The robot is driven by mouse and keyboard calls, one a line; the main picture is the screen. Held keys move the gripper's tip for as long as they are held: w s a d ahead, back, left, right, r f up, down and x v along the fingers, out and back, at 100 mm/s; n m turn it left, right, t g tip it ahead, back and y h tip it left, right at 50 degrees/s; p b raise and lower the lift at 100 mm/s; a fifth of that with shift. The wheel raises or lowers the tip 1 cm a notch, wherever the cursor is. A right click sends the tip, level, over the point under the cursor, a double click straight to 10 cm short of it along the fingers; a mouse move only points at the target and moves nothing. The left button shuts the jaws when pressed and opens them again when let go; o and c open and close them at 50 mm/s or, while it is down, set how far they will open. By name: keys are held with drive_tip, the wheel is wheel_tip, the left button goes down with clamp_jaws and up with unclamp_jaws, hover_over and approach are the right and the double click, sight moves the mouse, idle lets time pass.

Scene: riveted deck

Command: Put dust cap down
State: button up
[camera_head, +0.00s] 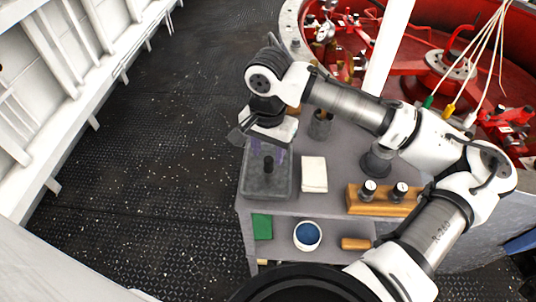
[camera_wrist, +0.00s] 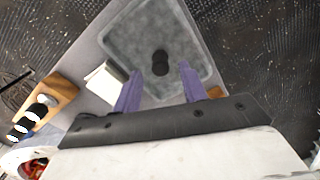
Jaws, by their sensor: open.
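A small black cylindrical piece, which looks like the dust cap (camera_head: 268,164), stands in the grey tray (camera_head: 256,190) at the cart's left corner. In the wrist view the dust cap (camera_wrist: 160,57) is near the middle of the tray floor (camera_wrist: 122,38). My gripper (camera_head: 270,152) is open, with its purple fingers pointing down over the tray. In the wrist view the gripper (camera_wrist: 159,72) has one finger on each side of the cap, with gaps between. I cannot tell how high the fingertips are above the tray floor.
A folded white cloth (camera_head: 314,174) lies right of the tray. The lower shelf holds a green pad (camera_head: 262,226) and a white bowl (camera_head: 307,236) with blue contents. A red machine (camera_head: 428,72) stands behind.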

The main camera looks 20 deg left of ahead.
sight(268, 160)
wheel_tip(268, 160, up, 10)
drive_tip(key=b, duration=0.1)
idle(0.6)
